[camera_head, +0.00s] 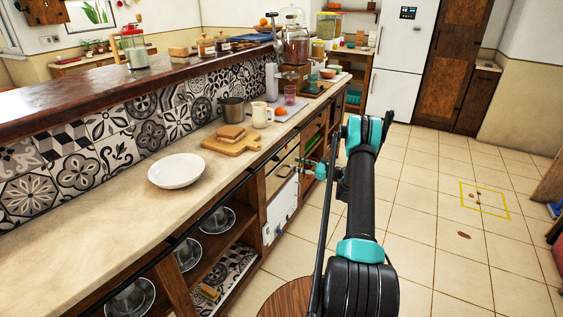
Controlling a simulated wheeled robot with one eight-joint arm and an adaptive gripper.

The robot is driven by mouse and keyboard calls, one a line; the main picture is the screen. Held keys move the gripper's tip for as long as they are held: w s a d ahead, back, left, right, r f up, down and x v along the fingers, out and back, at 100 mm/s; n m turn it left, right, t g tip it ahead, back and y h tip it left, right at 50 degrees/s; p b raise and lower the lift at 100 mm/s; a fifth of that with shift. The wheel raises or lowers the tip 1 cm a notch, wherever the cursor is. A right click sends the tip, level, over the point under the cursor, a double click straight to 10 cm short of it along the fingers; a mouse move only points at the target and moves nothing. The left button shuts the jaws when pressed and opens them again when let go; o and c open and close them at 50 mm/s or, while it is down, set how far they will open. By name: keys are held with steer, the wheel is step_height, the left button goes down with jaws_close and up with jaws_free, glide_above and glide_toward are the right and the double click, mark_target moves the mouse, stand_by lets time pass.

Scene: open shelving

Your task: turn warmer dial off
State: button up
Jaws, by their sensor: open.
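A white appliance front (281,212), which looks like the warmer, is set into the counter below a drawer-like panel with a bar handle. Small dark marks show low on its face, but they are too small to tell whether one is the dial or how it is turned. My gripper (303,166), with teal and dark fingers, is at the end of my arm in front of the counter. It is open and looks empty. It appears above and to the right of the white front in the picture, apart from it. My arm covers part of the floor and the counter's far front.
Open shelves with glass lids lie below. The tiled floor (430,200) on the right is mostly clear.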

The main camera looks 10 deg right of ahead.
mark_target(277, 159)
steer(key=x, duration=0.9)
steer(key=shift+c, duration=0.2)
jaws_close()
steer(key=shift+n, duration=0.4)
steer(key=n, duration=1.7)
steer(key=n+t+h, duration=0.1)
steer(key=n, duration=0.8)
steer(key=shift+s, duration=0.25)
